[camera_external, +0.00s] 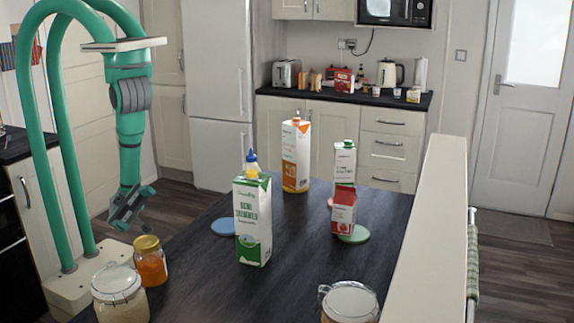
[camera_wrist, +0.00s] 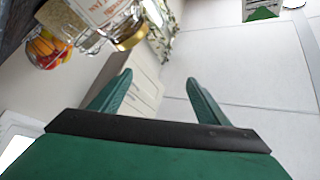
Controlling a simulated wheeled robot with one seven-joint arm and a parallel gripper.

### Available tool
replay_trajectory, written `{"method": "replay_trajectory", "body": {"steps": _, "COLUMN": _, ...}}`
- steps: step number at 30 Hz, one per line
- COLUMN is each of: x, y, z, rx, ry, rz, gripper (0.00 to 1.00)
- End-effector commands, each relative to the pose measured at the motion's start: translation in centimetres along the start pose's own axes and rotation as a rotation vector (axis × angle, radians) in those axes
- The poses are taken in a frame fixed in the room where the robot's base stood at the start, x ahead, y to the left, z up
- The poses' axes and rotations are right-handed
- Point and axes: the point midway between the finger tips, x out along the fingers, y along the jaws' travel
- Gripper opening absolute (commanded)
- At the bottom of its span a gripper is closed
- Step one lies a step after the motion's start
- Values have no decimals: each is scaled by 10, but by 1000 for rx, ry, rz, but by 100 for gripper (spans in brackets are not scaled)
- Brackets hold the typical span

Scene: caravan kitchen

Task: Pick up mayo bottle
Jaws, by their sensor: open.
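A bottle with a blue and yellow top (camera_external: 251,161) stands on the dark table behind a green-and-white carton (camera_external: 253,222). Only its top shows above the carton, and I cannot read a label to confirm that it is the mayo bottle. My gripper (camera_external: 127,211) hangs pointing down at the left of the table, well apart from that bottle. In the wrist view my gripper (camera_wrist: 157,80) has its two green fingers spread with nothing between them. No mayo bottle can be made out in the wrist view.
A juice carton (camera_external: 296,155), a white-and-green carton (camera_external: 344,163) and a red box (camera_external: 343,212) stand farther right. A blue disc (camera_external: 223,227) lies beside the green-and-white carton.

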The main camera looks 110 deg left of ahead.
Motion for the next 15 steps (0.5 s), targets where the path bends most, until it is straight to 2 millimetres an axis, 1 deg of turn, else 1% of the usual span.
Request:
{"method": "replay_trajectory", "body": {"steps": 1, "x": -6, "y": -36, "z": 20, "rx": 48, "ry": -79, "rz": -86, "gripper": 69}}
{"method": "replay_trajectory", "body": {"steps": 2, "x": -9, "y": -55, "z": 32, "rx": 69, "ry": -125, "rz": -137, "gripper": 69}}
{"method": "replay_trajectory", "body": {"steps": 3, "x": -15, "y": -78, "z": 46, "rx": 91, "ry": -184, "rz": -202, "gripper": 69}}
{"method": "replay_trajectory", "body": {"steps": 5, "x": -25, "y": -110, "z": 67, "rx": 108, "ry": -269, "rz": -299, "gripper": 69}}
{"method": "replay_trajectory", "body": {"steps": 6, "x": -32, "y": -130, "z": 80, "rx": 113, "ry": -324, "rz": -363, "gripper": 69}}
{"method": "replay_trajectory", "body": {"steps": 8, "x": -44, "y": -156, "z": 97, "rx": 104, "ry": -399, "rz": -460, "gripper": 69}}
{"method": "replay_trajectory", "body": {"steps": 9, "x": -53, "y": -173, "z": 108, "rx": 92, "ry": -448, "rz": -526, "gripper": 69}}
{"method": "replay_trajectory", "body": {"steps": 12, "x": -76, "y": -207, "z": 133, "rx": 34, "ry": -554, "rz": -693, "gripper": 69}}
{"method": "replay_trajectory", "body": {"steps": 15, "x": -99, "y": -232, "z": 154, "rx": -50, "ry": -642, "rz": -858, "gripper": 69}}
